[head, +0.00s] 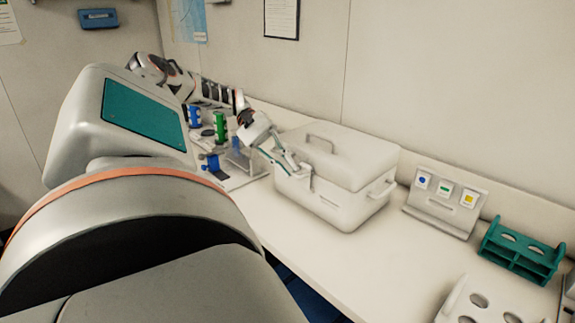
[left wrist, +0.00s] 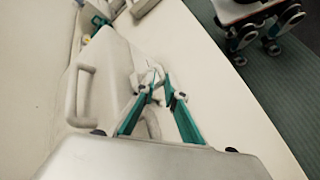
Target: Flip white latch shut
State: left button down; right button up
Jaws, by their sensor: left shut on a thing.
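A white box (head: 335,205) with a closed lid (head: 345,155) and a top handle stands on the bench in the head view. The box also shows in the left wrist view (left wrist: 105,75). My left gripper (head: 298,170) is at the box's front, near the lid seam. In the left wrist view, its teal fingers (left wrist: 154,84) come together on a small white piece, which looks like the white latch (left wrist: 155,75). The fingers partly hide the latch, so its exact angle is unclear. My right gripper (left wrist: 255,52) is away from the box, over the floor, its fingers apart and empty.
A panel with three coloured labels (head: 445,203), a teal rack (head: 522,250) and a white holed rack (head: 485,305) stand right of the box. Blue and green containers (head: 219,126) stand to its left. Bare bench lies in front of the box.

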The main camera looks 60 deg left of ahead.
pick_arm(q)
jog(key=c, duration=2.2)
grip_release()
jog(key=shift+s+a+f, duration=0.15)
jog(key=shift+s+f, duration=0.05)
jog(key=shift+f, duration=0.1)
jog(key=shift+w+r, duration=0.1)
jog(key=shift+w, duration=0.05)
jog(key=shift+v, duration=3.8)
